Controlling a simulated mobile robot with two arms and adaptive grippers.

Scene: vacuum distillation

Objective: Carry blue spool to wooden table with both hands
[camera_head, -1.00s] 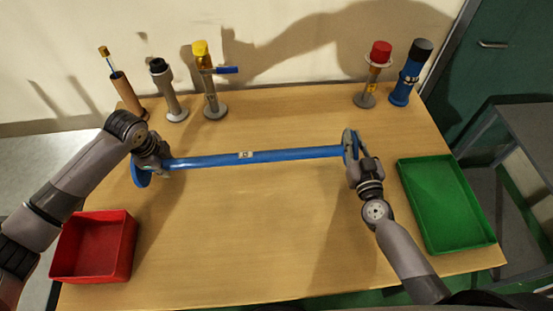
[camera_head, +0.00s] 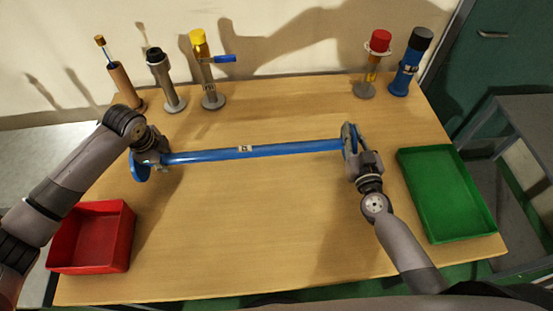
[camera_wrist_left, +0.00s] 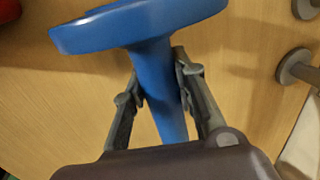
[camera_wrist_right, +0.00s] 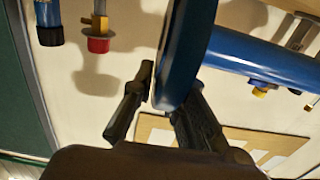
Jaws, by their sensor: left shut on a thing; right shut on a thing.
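The blue spool (camera_head: 260,151) is a long blue rod with a round flange at each end. It lies nearly level across the wooden table (camera_head: 260,230) in the head view, seemingly above its top; the exact height is hard to tell. My left gripper (camera_head: 160,158) is shut on the rod just inside the left flange; the left wrist view shows the rod (camera_wrist_left: 158,80) between the fingers. My right gripper (camera_head: 352,148) is shut on the right flange; the right wrist view shows the flange rim (camera_wrist_right: 180,60) between the fingers.
A red bin (camera_head: 92,238) stands front left and a green tray (camera_head: 447,192) at the right. Several upright fittings line the back edge, including a yellow-capped one (camera_head: 207,75), a red-capped one (camera_head: 372,65) and a blue one (camera_head: 408,65). The table's front middle is clear.

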